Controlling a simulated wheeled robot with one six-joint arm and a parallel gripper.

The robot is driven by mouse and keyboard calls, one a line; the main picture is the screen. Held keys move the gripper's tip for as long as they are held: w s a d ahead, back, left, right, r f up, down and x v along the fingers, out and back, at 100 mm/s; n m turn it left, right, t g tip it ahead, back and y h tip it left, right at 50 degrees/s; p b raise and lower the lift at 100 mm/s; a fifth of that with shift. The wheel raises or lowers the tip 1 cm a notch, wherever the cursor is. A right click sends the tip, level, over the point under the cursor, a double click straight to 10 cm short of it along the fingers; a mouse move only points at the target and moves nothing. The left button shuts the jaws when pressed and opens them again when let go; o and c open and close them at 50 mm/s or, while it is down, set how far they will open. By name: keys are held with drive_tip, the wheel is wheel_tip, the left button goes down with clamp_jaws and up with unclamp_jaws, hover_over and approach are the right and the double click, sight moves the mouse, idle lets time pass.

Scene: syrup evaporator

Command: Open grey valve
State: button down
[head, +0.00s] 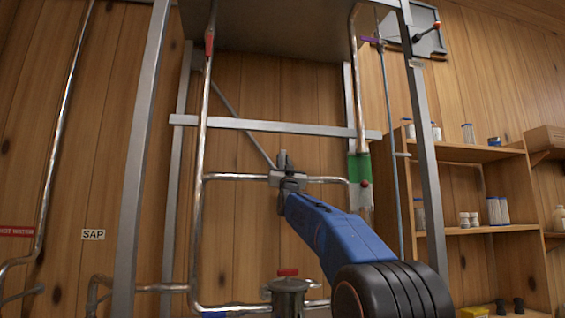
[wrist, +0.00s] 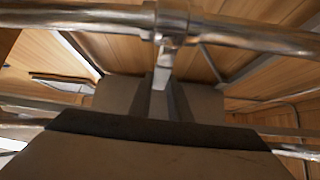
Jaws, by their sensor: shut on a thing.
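The grey valve (head: 287,179) sits midway along a horizontal steel pipe in the head view, partly hidden by my gripper. In the wrist view its metal body (wrist: 172,20) is on the pipe at the top. A flat grey handle (wrist: 160,98) reaches from the body toward my gripper. My gripper (wrist: 162,103) is shut on this handle, with a dark finger on each side. In the head view my gripper (head: 284,165) is at the valve, at the end of my blue arm. The far end of the handle is hidden by the gripper.
The pipe (head: 235,177) runs inside a metal frame (head: 140,160). Red-handled valves are at the upper left (head: 209,45) and below (head: 288,272). A green-filled sight tube (head: 359,167) stands right of the valve. Shelves with jars (head: 470,154) are further right.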

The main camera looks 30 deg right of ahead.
drive_tip(key=d+f+m+g+h, duration=0.2)
drive_tip(key=m+g+h, duration=0.2)
drive_tip(key=m+g, duration=0.3)
drive_tip(key=s+d+f+m+g+h, duration=0.1)
drive_tip(key=m+g, duration=0.6)
drive_tip(key=m, duration=0.7)
drive_tip(key=shift+s+d+f+m+g+h, duration=0.35)
drive_tip(key=shift+d+f+h, duration=0.25)
drive_tip(key=shift+d+h, duration=0.85)
drive_tip(key=shift+w+a+h, duration=0.1)
drive_tip(key=shift+a+h, duration=0.2)
drive_tip(key=shift+h, duration=0.05)
drive_tip(key=c, duration=1.6)
unclamp_jaws()
drive_tip(key=shift+c, duration=0.2)
drive_tip(key=v, duration=1.7)
drive_tip(key=shift+a, duration=0.25)
